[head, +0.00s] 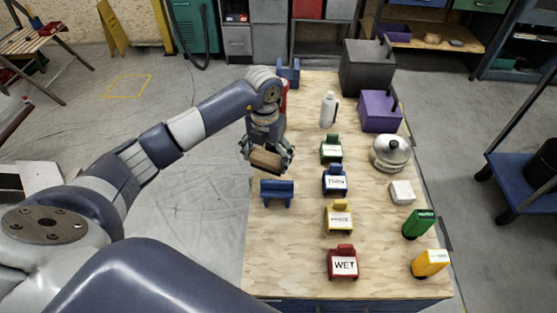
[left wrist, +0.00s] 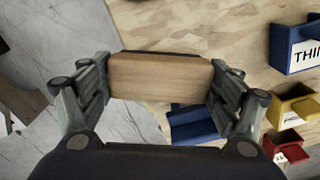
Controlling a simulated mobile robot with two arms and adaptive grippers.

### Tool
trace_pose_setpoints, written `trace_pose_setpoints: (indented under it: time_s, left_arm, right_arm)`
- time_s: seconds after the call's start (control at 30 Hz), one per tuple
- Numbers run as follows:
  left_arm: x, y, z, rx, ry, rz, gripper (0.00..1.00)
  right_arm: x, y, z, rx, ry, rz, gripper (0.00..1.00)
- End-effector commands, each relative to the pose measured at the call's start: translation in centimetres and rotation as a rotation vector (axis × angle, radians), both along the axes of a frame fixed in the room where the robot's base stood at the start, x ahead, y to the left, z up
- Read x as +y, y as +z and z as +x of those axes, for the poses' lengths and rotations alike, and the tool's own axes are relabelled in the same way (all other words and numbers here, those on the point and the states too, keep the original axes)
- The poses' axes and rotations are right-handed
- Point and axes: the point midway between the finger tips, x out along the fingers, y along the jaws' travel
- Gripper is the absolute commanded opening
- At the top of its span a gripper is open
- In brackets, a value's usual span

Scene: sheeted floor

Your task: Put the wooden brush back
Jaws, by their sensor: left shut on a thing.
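My left gripper (head: 266,157) is shut on the wooden brush (head: 265,160), a light brown block. The left wrist view shows the brush (left wrist: 160,78) gripped at its two ends between the fingers, with a dark strip along its far edge. The brush is held above the left edge of the wooden worktable (head: 295,240). A blue holder (head: 277,192) stands on the table just in front of the gripper; it shows partly behind the fingers in the left wrist view (left wrist: 192,125). My right gripper is not in view.
Labelled bins in green (head: 331,149), blue (head: 335,181), yellow (head: 339,217) and red (head: 342,263) stand right of the holder. A white bottle (head: 328,110), purple box (head: 380,112) and silver kettle (head: 390,153) stand farther back. Bare wood lies in front of the holder.

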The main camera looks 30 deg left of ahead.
Motion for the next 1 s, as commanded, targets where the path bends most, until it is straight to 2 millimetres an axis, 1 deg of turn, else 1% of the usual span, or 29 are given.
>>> trace_pose_setpoints:
  time_s: [0.03,0.1,0.2,0.37,0.5,0.6,0.73,0.97,1.0]
  left_arm:
    - [-0.8,0.1,0.6,0.000,-0.002,-0.003,0.61]
    - [-1.2,0.0,1.2,-0.001,0.000,-0.002,0.61]
    - [-1.6,-0.2,1.6,0.000,0.001,-0.001,0.61]
    - [-2.4,-0.2,2.4,-0.001,-0.002,-0.001,0.61]
    - [-2.3,-2.6,2.2,0.005,0.001,-0.001,0.61]
    - [-2.3,-3.6,2.2,0.001,0.000,0.000,0.61]
    - [-2.2,-3.8,2.3,-0.002,-0.001,0.000,0.61]
    - [-2.2,-4.2,2.3,-0.001,-0.001,0.001,0.61]
    - [-2.2,-4.1,2.3,-0.001,0.000,0.000,0.92]
  right_arm:
    - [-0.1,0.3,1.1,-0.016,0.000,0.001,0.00]
    - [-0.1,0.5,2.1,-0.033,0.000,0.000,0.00]
    - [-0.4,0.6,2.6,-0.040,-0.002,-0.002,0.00]
    - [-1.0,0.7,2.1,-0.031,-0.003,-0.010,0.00]
    - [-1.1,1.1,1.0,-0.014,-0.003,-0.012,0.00]
    - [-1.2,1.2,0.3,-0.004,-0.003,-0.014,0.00]
    - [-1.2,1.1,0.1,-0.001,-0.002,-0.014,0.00]
    - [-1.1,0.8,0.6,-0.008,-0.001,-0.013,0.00]
    - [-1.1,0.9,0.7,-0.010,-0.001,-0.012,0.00]
